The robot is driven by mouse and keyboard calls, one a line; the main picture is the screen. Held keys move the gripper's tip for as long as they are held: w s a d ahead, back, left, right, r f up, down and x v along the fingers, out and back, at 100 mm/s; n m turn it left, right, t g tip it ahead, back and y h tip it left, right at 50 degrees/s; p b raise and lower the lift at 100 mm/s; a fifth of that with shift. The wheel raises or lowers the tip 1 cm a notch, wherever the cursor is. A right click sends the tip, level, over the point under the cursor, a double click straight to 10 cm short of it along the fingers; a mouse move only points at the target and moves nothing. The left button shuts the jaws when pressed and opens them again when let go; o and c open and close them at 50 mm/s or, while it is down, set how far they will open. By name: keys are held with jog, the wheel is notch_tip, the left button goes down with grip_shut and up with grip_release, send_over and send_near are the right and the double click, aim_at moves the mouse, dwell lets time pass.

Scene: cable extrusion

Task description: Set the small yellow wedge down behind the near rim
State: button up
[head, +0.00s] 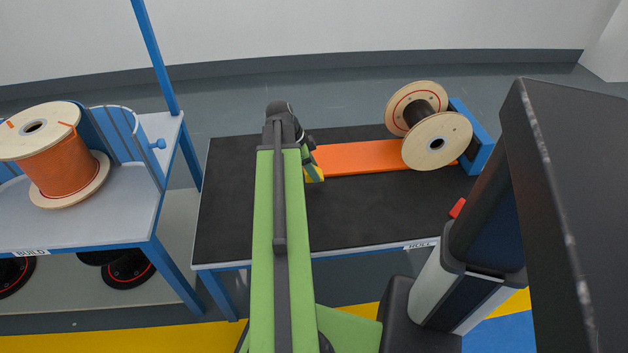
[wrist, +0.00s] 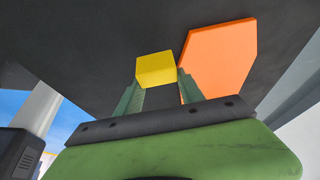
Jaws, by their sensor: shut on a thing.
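The small yellow wedge (head: 314,175) is at the tip of my gripper (head: 311,164), over the black table mat in the head view. In the wrist view the yellow wedge (wrist: 156,68) sits between the green fingertips of my gripper (wrist: 160,82), which is shut on it. Whether it touches the mat I cannot tell. A wooden reel with dark cable (head: 425,112) stands on its rims at the right, on or beside the orange board. Its near rim (head: 455,130) is a pale round disc, well to the right of my gripper.
The flat orange board (head: 360,158) runs from my gripper to the reel; it shows close beside the wedge in the wrist view (wrist: 222,55). A small red piece (head: 457,208) is near the table's front right. The mat (head: 235,190) is clear at left.

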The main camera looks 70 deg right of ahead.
notch_tip(320, 180, down, 4)
jog(key=b, duration=0.4)
jog(key=shift+f, duration=0.15)
jog(key=shift+r, duration=0.2)
jog(key=shift+f, duration=0.15)
jog(key=o, duration=1.1)
